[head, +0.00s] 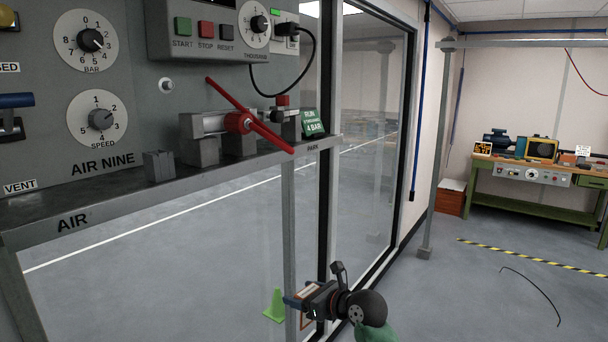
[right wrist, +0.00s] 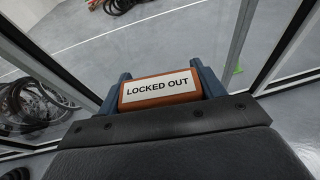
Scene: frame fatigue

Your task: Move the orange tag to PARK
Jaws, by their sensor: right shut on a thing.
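My right gripper (head: 303,302) is low in the head view, in front of the glass and well below the ledge. It is shut on the orange tag (right wrist: 128,98), which has a white "LOCKED OUT" label and sits between the two blue fingers in the right wrist view. In the head view the tag (head: 312,290) shows only as a small pale and orange patch, partly hidden by the gripper. The PARK label (head: 313,148) is on the front edge of the ledge's right end, below a green "RUN STANDARD 4 BAR" card (head: 311,122). My left gripper is not in view.
The grey ledge (head: 130,203) carries a valve with a red handle (head: 240,122) and a small grey block (head: 158,165). A metal post (head: 288,220) stands under its right end. A workbench (head: 540,178) stands far right.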

